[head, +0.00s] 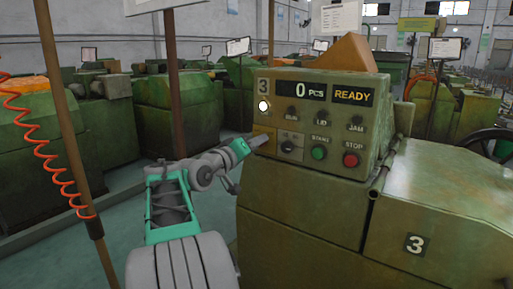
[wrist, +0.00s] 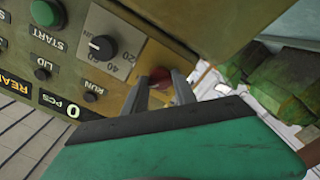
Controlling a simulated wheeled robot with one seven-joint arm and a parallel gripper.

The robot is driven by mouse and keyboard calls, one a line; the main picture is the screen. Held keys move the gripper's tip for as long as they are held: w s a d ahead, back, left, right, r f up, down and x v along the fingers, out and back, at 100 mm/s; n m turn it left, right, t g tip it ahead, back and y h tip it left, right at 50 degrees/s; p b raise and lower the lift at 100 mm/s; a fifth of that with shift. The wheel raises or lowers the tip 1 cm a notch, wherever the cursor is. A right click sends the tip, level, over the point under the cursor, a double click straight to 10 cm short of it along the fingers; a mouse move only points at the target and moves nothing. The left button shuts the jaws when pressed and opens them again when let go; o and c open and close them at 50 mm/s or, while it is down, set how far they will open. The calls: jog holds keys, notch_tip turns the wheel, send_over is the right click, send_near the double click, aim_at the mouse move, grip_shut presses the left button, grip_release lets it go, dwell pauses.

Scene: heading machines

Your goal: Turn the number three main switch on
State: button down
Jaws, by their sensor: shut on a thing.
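The number 3 machine's control panel (head: 322,88) faces me in the head view. Its red main switch (wrist: 160,74) sits on a yellow plate (head: 262,130), at the panel's lower left in the head view. My gripper (head: 257,141) reaches it from the left and hides the switch there. In the wrist view the two fingers of my gripper (wrist: 162,86) stand one on each side of the red knob, shut on it. The fingers partly cover the knob, so its exact turn is hard to tell. A white lamp (head: 263,106) above the plate is lit.
The panel shows 0 PCS and READY (head: 353,95). A black dial (wrist: 102,47) sits close beside the switch. A green START button (head: 319,152) and red STOP button (head: 351,160) lie farther right. A brown post (head: 66,120) with an orange coiled hose stands left.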

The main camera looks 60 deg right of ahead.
dwell(0.3)
jog(key=c, duration=1)
grip_release()
jog(key=shift+a, duration=0.1)
jog(key=w+a, duration=0.1)
jog(key=a, duration=0.6)
jog(key=shift+a, duration=0.25)
jog(key=shift+w, duration=0.1)
